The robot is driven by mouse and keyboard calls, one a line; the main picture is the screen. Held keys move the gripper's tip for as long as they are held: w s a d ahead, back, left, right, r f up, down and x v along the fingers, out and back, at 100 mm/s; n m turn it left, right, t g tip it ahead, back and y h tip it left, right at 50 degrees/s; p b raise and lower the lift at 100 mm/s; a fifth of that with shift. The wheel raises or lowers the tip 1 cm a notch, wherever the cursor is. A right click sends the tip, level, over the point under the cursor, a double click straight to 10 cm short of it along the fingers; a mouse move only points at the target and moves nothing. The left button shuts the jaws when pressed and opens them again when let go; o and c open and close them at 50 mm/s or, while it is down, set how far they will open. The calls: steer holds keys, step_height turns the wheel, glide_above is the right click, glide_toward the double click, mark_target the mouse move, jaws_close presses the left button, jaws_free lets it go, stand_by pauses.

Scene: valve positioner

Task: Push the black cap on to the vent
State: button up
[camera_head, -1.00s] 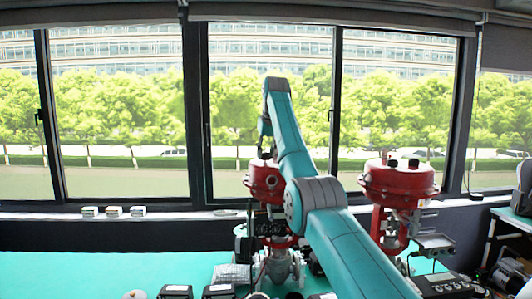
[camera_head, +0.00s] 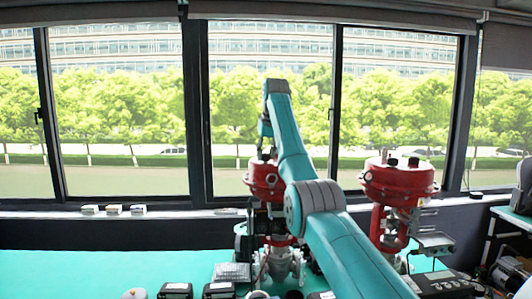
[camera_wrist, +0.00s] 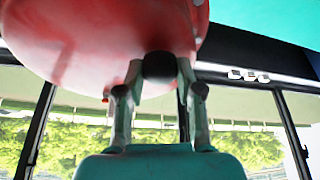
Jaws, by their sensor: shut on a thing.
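My gripper (camera_wrist: 160,75) is shut on the black cap (camera_wrist: 160,66) in the wrist view, one finger on each side of it. The cap shows in front of the underside or edge of a red valve actuator housing (camera_wrist: 90,40); I cannot tell whether it touches it. The vent is not clearly visible. In the head view, my arm reaches to the left red actuator (camera_head: 263,178), and my gripper (camera_head: 265,140) is small and mostly hidden near its top. The cap cannot be made out there.
A second red actuator (camera_head: 399,180) with dark fittings on top stands to the right. Several small devices (camera_head: 176,290) lie on the teal table (camera_head: 90,268) in front. Small boxes (camera_head: 114,209) stand on the window sill. The left part of the table is clear.

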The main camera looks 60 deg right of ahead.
steer(key=shift+f, duration=0.1)
steer(key=o, duration=0.8)
steer(key=shift+o, duration=0.2)
steer(key=v, duration=0.7)
steer(key=shift+a, duration=0.1)
